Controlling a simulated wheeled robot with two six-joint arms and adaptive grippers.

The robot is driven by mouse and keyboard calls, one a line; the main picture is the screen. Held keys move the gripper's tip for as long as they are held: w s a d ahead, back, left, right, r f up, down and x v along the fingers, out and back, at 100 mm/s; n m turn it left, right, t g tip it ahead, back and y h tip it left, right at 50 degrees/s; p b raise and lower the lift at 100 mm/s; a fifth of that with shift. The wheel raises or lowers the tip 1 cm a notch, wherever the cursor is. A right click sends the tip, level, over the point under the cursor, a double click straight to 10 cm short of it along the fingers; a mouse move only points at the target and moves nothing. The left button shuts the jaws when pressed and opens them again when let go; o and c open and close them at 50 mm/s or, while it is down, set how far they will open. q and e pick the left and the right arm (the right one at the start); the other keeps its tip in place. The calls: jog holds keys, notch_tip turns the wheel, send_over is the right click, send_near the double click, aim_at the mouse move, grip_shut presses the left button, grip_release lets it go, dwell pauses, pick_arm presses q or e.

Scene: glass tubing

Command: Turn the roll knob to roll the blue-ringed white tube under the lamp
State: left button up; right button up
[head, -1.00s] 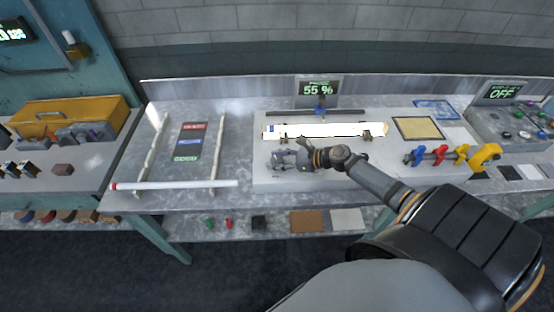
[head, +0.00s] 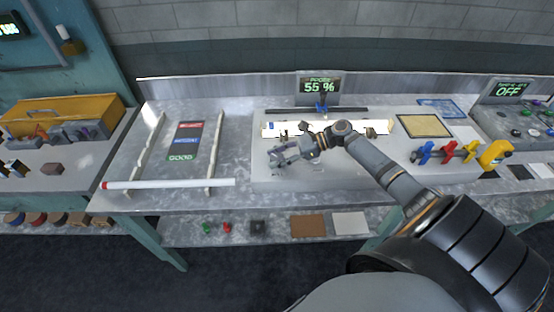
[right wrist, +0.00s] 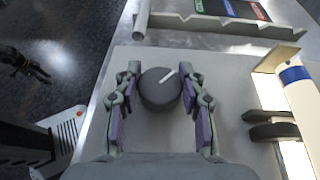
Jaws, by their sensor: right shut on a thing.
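The blue-ringed white tube (head: 350,128) lies level and brightly lit on dark rollers on the pale bench block, below a dark bar (head: 345,110). Its blue ring (right wrist: 295,74) shows at the right of the right wrist view, above the rollers (right wrist: 272,131). The roll knob (right wrist: 160,92) is a dark round knob with a white pointer line, slanted up and to the right in the right wrist view. My right gripper (head: 280,157) is shut on the knob, with purple pads on either side. In the head view the gripper largely hides the knob. My left gripper is out of view.
A display (head: 319,87) reads 55 %. A white tube with a red end (head: 170,184) rests across two notched rails at the left. Coloured valves (head: 445,152) stand at the right of the block. A yellow toolbox (head: 75,117) is at far left.

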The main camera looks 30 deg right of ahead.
jog(key=shift+f, duration=0.1)
jog(key=o, duration=1.2)
jog(key=shift+c, duration=0.2)
jog(key=v, duration=1.1)
jog(key=shift+s, duration=0.1)
jog(key=shift+s+d+r, duration=0.15)
jog(key=shift+d+r, duration=0.15)
jog(key=shift+d, duration=0.05)
